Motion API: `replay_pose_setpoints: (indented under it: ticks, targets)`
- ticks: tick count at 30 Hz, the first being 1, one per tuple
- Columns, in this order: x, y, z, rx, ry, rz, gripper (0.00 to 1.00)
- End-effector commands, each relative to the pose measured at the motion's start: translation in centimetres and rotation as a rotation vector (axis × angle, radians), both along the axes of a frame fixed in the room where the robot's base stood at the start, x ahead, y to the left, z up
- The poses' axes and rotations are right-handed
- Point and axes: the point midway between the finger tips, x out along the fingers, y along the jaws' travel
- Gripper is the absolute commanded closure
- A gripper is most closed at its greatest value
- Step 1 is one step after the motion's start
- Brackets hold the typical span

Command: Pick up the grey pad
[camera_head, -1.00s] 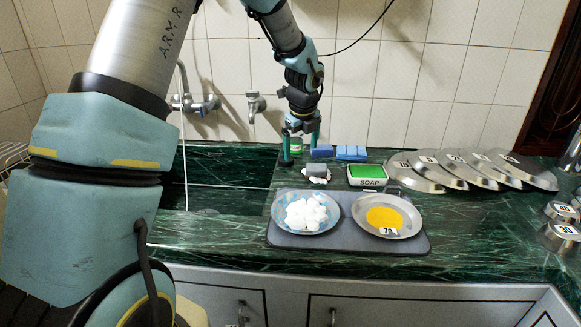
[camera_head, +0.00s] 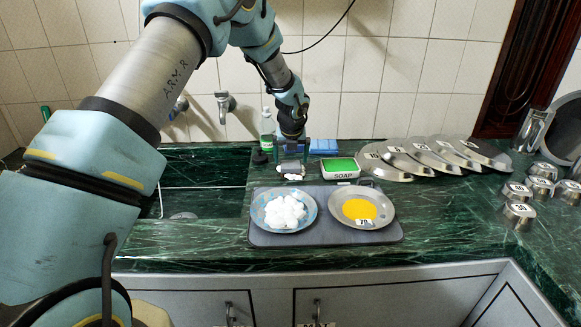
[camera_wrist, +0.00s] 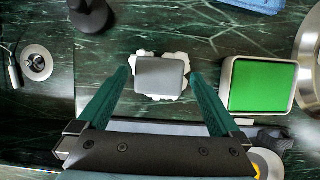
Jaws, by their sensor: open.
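The grey pad (camera_wrist: 160,77) is a small rounded block lying on a white, ragged-edged piece (camera_wrist: 184,60) on the dark green counter. In the head view the pad (camera_head: 291,167) sits behind the blue plate, partly hidden by my gripper. My gripper (camera_head: 291,152) is over it, pointing down. In the wrist view my gripper (camera_wrist: 162,82) is open, with one teal finger on each side of the pad and gaps between. The fingers look empty; their exact height above the counter cannot be told.
A green soap in a white dish (camera_wrist: 258,85) is close on the right. Blue sponges (camera_head: 323,146) and a bottle (camera_head: 267,127) stand behind. A dark tray (camera_head: 330,230) with two plates is in front. The sink (camera_head: 200,200) is left.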

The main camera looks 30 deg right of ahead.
Motion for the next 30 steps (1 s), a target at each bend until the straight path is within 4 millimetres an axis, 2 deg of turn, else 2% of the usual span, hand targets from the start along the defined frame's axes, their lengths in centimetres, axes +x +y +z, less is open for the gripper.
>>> replay_pose_setpoints:
  ticks: [7, 16, 30]
  targets:
    - [0.8, -0.3, -2.8, 0.001, 0.001, -0.001, 0.0]
    - [1.0, -0.4, -3.3, 0.0, 0.0, 0.0, 0.0]
    - [1.0, -0.4, -3.3, 0.0, 0.0, 0.0, 0.52]
